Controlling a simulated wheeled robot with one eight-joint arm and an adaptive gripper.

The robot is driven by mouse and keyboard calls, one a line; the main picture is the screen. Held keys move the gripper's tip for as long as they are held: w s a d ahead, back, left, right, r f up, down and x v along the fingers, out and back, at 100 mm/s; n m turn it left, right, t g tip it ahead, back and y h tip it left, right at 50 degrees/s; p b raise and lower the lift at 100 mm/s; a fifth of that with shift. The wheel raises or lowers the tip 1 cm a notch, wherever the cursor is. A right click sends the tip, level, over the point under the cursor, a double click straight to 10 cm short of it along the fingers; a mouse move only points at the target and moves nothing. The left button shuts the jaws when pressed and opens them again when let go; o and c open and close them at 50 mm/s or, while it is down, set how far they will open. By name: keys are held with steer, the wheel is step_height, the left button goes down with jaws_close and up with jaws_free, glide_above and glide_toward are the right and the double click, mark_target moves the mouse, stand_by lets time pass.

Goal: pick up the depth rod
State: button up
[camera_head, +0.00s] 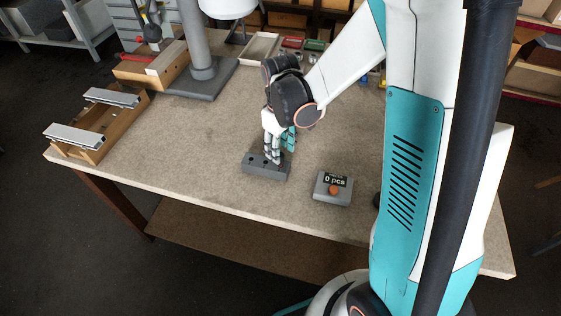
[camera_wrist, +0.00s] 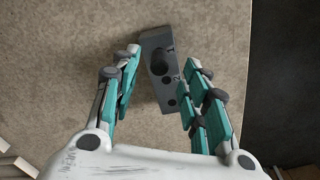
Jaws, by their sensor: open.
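A dark grey block (camera_head: 262,174) with holes lies on the table under my gripper (camera_head: 277,153). In the wrist view the block (camera_wrist: 148,42) bears the numbers 1 and 2. A dark round piece (camera_wrist: 160,62), which looks like the depth rod seen end-on, stands in the block near the 1; two dark round holes show lower down by the 2. My gripper (camera_wrist: 163,66) is open, with one finger on each side of the block and the dark piece between them. I cannot tell whether the fingers touch anything. In the head view the fingers hide the rod.
A grey box (camera_head: 322,196) with an orange button and a "0 pcs" display stands to the right of the block. A wooden crate (camera_head: 120,123) with metal profiles is at the left edge. A grey column stand (camera_head: 200,75) is behind. The table middle is clear.

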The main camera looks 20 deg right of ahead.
mark_target(281, 156)
step_height(281, 156, down, 4)
steer(key=shift+f+b, duration=0.1)
steer(key=shift+b, duration=0.45)
jaws_close()
